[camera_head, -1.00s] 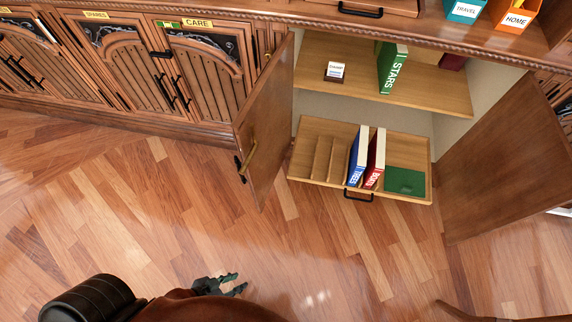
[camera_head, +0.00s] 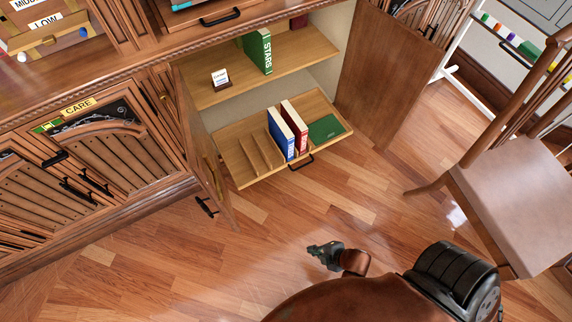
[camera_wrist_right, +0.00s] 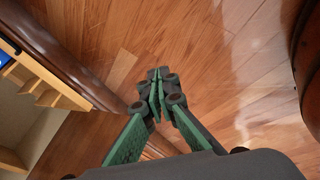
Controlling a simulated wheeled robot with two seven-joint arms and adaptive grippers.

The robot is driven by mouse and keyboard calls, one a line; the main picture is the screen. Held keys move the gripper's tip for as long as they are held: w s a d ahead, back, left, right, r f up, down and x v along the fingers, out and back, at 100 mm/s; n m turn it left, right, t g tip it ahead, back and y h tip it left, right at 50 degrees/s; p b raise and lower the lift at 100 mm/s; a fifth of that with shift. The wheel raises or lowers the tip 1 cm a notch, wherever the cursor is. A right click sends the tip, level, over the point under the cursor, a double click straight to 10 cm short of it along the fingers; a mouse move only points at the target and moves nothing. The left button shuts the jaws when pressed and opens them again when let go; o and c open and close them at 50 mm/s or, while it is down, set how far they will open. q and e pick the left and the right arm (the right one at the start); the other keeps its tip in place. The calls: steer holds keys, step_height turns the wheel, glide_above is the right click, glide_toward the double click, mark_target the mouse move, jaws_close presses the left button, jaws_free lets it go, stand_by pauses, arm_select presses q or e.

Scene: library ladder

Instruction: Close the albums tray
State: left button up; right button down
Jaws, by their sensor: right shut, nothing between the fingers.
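The pulled-out wooden tray (camera_head: 243,178) sticks out of the open cabinet, below the upper shelf, with a dark handle (camera_head: 301,162) on its front. A blue book (camera_head: 280,136) and a red book (camera_head: 295,127) stand in it, beside a flat green one (camera_head: 324,128) and wooden dividers. My right gripper (camera_head: 312,250) is over the floor in front of the cabinet, apart from the tray. In the right wrist view its fingers (camera_wrist_right: 157,76) are together and empty. The tray's back end is hidden inside the cabinet. My left gripper is out of view.
The left cabinet door (camera_head: 205,155) and the right door (camera_head: 390,75) stand open on either side of the tray. A chair (camera_head: 515,190) stands at the right. Floor (camera_head: 240,260) in front of the tray is clear. A green STARS book (camera_head: 258,52) stands on the upper shelf.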

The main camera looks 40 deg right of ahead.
steer(key=w+d+r+n+t+h+p, duration=0.1)
steer(key=w+d+r+n+h+p, duration=0.15)
steer(key=w+d+r+n, duration=0.5)
steer(key=w+d+r+n+t+h+p, duration=0.25)
steer(key=w+d+n, duration=0.55)
steer(key=w+n, duration=0.65)
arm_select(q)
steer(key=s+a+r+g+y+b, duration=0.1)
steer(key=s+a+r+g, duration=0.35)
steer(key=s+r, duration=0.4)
arm_select(e)
steer(key=m+b, duration=0.2)
steer(key=b, duration=0.5)
glide_toward(284, 160)
steer(key=shift+g+y, duration=0.35)
steer(key=shift+y, duration=0.05)
steer(key=x, duration=0.5)
steer(key=shift+d+f, duration=0.25)
steer(key=shift+d, duration=0.1)
steer(key=shift+w+d+r, duration=0.1)
steer(key=shift+w+r, duration=0.05)
steer(key=shift+w, duration=0.3)
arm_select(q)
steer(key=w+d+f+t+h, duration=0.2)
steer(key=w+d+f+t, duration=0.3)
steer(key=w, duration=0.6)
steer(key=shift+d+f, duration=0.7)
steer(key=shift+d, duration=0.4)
